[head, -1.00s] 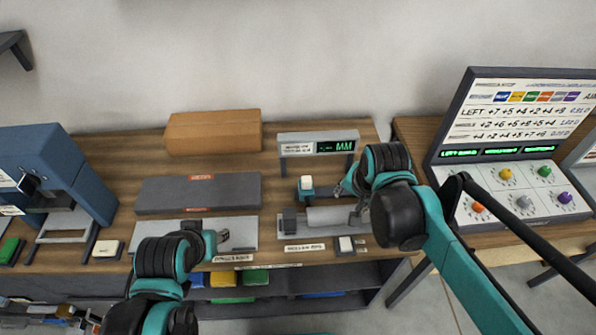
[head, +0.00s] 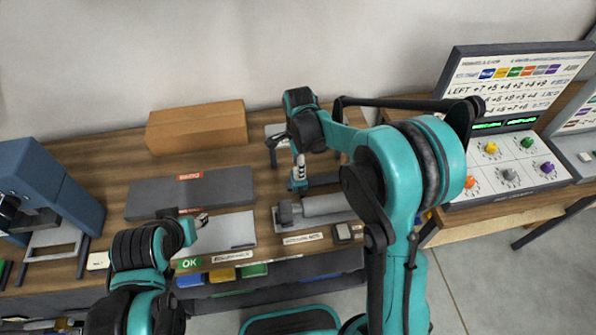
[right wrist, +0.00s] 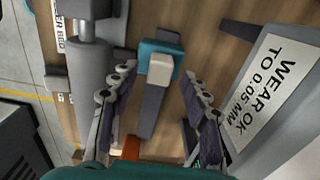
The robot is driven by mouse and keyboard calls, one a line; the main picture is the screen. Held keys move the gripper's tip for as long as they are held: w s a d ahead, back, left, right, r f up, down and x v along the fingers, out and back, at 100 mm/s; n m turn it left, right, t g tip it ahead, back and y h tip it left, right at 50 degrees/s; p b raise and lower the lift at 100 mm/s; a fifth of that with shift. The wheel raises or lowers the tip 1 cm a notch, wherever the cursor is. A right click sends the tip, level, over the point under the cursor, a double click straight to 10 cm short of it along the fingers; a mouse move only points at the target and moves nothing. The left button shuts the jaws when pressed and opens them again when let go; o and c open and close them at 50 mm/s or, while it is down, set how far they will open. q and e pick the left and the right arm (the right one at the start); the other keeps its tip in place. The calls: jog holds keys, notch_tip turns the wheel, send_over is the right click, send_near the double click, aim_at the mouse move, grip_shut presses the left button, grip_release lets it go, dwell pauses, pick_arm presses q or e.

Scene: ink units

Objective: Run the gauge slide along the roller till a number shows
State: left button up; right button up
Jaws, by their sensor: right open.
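The gauge slide is a teal block (head: 298,184) with a cream knob (right wrist: 158,70), seated on a dark bar (right wrist: 150,112). In the head view it stands just behind the left part of the grey roller (head: 328,205). The roller (right wrist: 88,75) also shows at left in the right wrist view. My right gripper (right wrist: 158,72) is open, with one finger on each side of the knob and gaps visible. The readout (head: 274,131) is mostly hidden by my right arm; its number area cannot be seen. My left gripper (head: 202,219) is over the left plate; its jaws are too small to judge.
A panel reading "WEAR OK TO 0.05 MM" (right wrist: 275,95) is close to my right gripper. A brown box (head: 196,127) and a dark grey block (head: 190,192) stand left. A blue machine (head: 45,190) is far left. A knob console (head: 508,165) stands on the right table.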

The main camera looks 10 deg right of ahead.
jog(key=shift+f, duration=1.5)
grip_shut()
jog(key=d+b, duration=0.1)
jog(key=d, duration=1.9)
jog(key=shift+d, duration=0.15)
jog(key=shift+d+r, duration=0.1)
